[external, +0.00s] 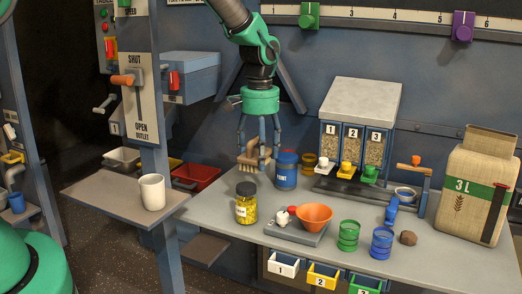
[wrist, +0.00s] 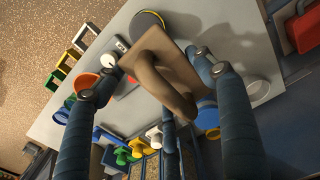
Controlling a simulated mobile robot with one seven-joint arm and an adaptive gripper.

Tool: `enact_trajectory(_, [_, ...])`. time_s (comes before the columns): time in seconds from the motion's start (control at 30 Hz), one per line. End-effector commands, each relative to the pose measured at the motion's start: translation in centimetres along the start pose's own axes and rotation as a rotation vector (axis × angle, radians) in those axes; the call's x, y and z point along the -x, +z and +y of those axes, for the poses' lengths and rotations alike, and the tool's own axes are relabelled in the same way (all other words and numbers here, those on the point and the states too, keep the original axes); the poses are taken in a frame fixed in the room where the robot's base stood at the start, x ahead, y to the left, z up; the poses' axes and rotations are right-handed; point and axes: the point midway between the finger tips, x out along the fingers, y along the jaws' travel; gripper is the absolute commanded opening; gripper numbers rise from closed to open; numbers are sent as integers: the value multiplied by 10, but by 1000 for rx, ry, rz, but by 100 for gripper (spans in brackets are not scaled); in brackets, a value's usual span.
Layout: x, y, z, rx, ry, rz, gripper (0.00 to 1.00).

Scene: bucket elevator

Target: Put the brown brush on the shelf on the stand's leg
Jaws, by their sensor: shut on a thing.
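The brown brush (external: 250,160) hangs in my gripper (external: 259,149), above the back left part of the grey table. My gripper is shut on it. The grey shelf (external: 105,198) on the stand's blue leg (external: 158,170) is at the left, lower left of my gripper. A white mug (external: 152,192) stands at the shelf's right part. The shelf's left part is bare.
A blue paint tin (external: 285,172) stands just right of the brush. A yellow-filled jar (external: 246,205) stands in front. The lever panel (external: 142,85) rises above the shelf.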

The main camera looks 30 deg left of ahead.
Motion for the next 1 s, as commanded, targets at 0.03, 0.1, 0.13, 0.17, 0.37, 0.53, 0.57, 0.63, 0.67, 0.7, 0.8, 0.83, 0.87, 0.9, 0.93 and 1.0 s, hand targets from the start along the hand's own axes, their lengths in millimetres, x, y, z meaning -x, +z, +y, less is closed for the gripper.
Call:
enact_trajectory(0.03, [10,15,15,5,0,1,39])
enact_trajectory(0.1, [18,35,32,23,0,0,39])
enact_trajectory(0.13, [20,44,38,31,0,0,39])
enact_trajectory(0.17, [23,53,44,40,0,0,39])
enact_trajectory(0.37, [30,113,65,105,-1,-2,39])
enact_trajectory(0.53, [18,162,53,177,-2,-3,39])
enact_trajectory(0.57, [14,171,48,193,-2,-3,39])
enact_trajectory(0.63, [4,191,33,229,-3,-4,39])
enact_trajectory(0.67, [0,199,26,245,-3,-4,39])
enact_trajectory(0.7, [-6,210,15,269,-3,-4,39])
enact_trajectory(0.8, [-22,237,-13,329,-3,-4,39])
enact_trajectory(0.83, [-26,245,-22,348,-2,-3,39])
enact_trajectory(0.87, [-31,253,-30,366,-3,-4,39])
enact_trajectory(0.9, [-36,263,-42,391,-2,-3,39])
enact_trajectory(0.93, [-40,271,-51,412,-3,-3,39])
enact_trajectory(1.0, [-47,289,-71,459,-2,-2,39])
